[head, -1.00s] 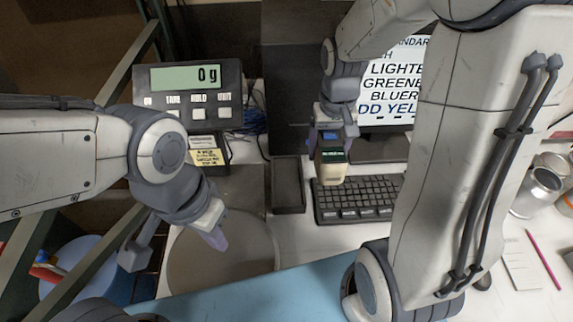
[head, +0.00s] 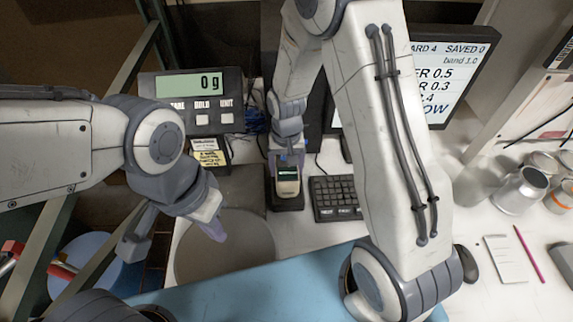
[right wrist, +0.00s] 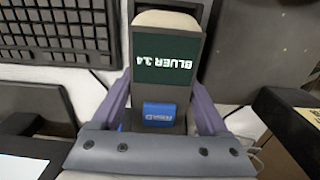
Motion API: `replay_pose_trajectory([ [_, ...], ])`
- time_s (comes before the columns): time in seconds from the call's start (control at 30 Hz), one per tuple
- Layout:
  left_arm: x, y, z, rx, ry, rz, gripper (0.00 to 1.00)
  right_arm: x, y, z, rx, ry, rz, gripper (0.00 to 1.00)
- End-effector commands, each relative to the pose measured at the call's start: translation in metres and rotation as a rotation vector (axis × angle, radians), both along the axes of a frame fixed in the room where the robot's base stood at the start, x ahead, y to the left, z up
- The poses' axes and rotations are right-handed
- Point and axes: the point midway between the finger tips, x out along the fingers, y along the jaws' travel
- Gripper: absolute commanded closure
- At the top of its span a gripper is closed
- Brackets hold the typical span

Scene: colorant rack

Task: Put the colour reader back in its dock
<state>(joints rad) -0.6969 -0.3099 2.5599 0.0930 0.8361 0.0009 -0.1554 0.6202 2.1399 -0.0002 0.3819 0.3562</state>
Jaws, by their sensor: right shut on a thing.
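The colour reader (head: 287,183) is a small cream and dark device with a dark screen. In the right wrist view, the reader (right wrist: 168,65) shows upside-down text on its screen and a blue label. My right gripper (head: 287,158) is shut on its rear end, with a purple finger on each side. The black dock (head: 287,205) shows around and below the reader in the head view; I cannot tell whether the reader touches its floor. My left gripper (head: 215,230) hangs over the round scale pan (head: 240,262); its finger gap cannot be made out.
The keyboard (head: 335,198) is just right of the dock. A monitor (head: 450,75) stands behind my right arm. Metal cans (head: 520,190), a notepad (head: 507,258) and a pink pencil (head: 528,254) are at the right.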

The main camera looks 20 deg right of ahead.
Motion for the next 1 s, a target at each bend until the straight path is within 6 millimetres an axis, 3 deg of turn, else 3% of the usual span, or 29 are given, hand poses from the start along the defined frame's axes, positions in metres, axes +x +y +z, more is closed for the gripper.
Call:
replay_pose_trajectory([
  [0.33, 0.000, 0.000, -0.003, 0.000, 0.000, 0.000, 1.00, 0.001, 0.000, -0.004, 0.001, -0.002, 0.000, 1.00],
  [0.37, 0.000, 0.000, -0.003, 0.000, 0.000, 0.000, 1.00, 0.000, 0.000, -0.004, 0.000, -0.001, 0.000, 0.19],
  [0.4, 0.000, 0.000, -0.003, 0.000, 0.000, 0.000, 1.00, 0.000, 0.000, -0.004, 0.000, -0.001, 0.000, 0.04],
  [0.43, 0.000, 0.000, -0.003, 0.000, 0.000, 0.000, 1.00, 0.000, 0.000, -0.003, 0.000, -0.001, 0.000, 0.00],
  [0.77, 0.000, 0.000, -0.001, 0.000, 0.000, 0.000, 1.00, 0.001, 0.000, 0.003, 0.001, -0.002, 0.001, 0.00],
  [1.0, 0.000, 0.000, -0.013, 0.000, 0.000, 0.002, 1.00, 0.002, 0.000, 0.041, 0.001, -0.009, 0.001, 0.00],
])
